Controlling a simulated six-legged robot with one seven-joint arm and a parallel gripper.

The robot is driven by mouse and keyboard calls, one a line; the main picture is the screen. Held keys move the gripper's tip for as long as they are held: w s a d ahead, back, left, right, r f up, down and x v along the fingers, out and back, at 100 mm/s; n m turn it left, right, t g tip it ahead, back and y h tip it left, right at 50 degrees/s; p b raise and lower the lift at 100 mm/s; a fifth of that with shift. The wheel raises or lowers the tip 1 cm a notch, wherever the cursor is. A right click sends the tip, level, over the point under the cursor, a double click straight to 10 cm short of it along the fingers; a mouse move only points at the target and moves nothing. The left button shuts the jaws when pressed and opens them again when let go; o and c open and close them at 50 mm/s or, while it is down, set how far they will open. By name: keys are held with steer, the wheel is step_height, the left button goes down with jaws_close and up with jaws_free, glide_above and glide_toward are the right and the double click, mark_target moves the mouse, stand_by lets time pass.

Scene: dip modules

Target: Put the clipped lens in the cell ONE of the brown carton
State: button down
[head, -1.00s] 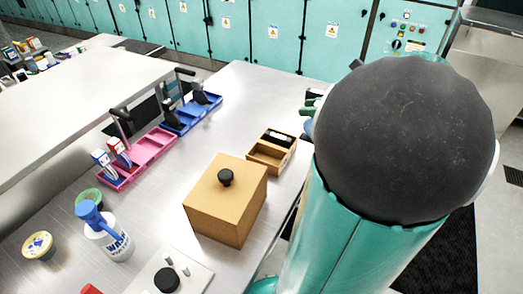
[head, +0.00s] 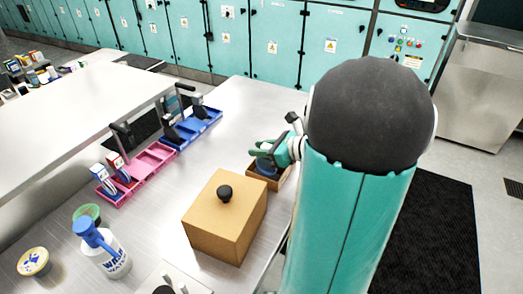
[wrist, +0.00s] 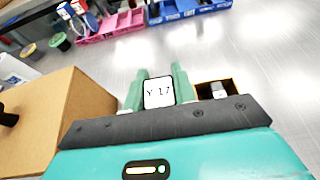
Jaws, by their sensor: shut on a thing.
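My gripper (head: 268,150) is shut on the clipped lens, which shows in the wrist view as a dark-edged piece (wrist: 159,93) with a white face reading "Y 17". The green fingers stand on both sides of it. In the head view the gripper is over the small open brown carton (head: 282,183) and hides much of it. In the wrist view part of the carton (wrist: 203,88) shows right of the fingers, with a grey and white thing inside. I cannot read any cell mark, nor tell how high the held piece is above the carton.
A larger tan box (head: 224,222) with a black knob stands close beside the carton. A pink tray (head: 150,160) and a blue tray (head: 195,125) hold several things farther off. A white spray bottle (head: 104,250) stands at the front left.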

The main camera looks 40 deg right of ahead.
steer(key=shift+f, duration=0.4)
steer(key=shift+s+f, duration=0.1)
steer(key=c, duration=1.1)
jaws_free()
steer(key=shift+c, duration=0.2)
steer(key=shift+s+d+r, duration=0.1)
steer(key=shift+s+r, duration=0.2)
steer(key=v, duration=1.1)
steer(key=shift+s+r, duration=0.1)
